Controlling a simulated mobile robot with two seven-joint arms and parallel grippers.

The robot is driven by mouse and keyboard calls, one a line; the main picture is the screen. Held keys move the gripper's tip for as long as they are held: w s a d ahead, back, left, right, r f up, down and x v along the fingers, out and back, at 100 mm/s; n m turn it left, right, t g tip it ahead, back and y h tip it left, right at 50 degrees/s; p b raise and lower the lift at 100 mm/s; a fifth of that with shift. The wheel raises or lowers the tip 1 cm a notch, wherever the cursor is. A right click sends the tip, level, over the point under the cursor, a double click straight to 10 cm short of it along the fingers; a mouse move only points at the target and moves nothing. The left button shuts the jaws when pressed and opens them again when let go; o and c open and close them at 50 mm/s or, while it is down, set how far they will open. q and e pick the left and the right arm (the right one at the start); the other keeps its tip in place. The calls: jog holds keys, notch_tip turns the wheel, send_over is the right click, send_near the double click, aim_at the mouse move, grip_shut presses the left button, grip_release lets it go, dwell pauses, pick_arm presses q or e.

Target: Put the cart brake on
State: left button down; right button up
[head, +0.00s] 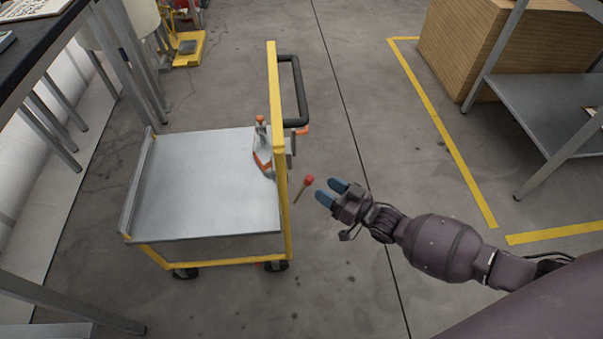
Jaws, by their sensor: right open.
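The cart (200,195) stands left of centre, with a grey metal deck, a yellow frame and a black push handle (298,90) at its right end. A brake lever with a red knob (309,180) sticks up and out to the right from the cart's right side, near the yellow upright. My right gripper (330,191) is open and empty, its blue fingertips just right of the red knob. A small gap shows between them and the knob. The foot of the lever is hidden behind the yellow frame. My left gripper is not in view.
A grey and orange tool (263,150) sits on the deck by the upright. A dark-topped table (40,50) stands at the left. A grey shelf (545,105) and a large wooden crate (510,45) stand at the right behind yellow floor lines. The floor between is clear.

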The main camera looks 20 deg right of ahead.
aim_at(308, 179)
jog(key=b+x, duration=0.1)
jog(key=x, duration=0.5)
jog(key=shift+w+a+f, duration=0.2)
jog(key=shift+w, duration=0.05)
jog(key=shift+w+a+r, duration=0.1)
jog(key=shift+w+a, duration=0.2)
jog(key=shift+w, duration=0.3)
grip_shut()
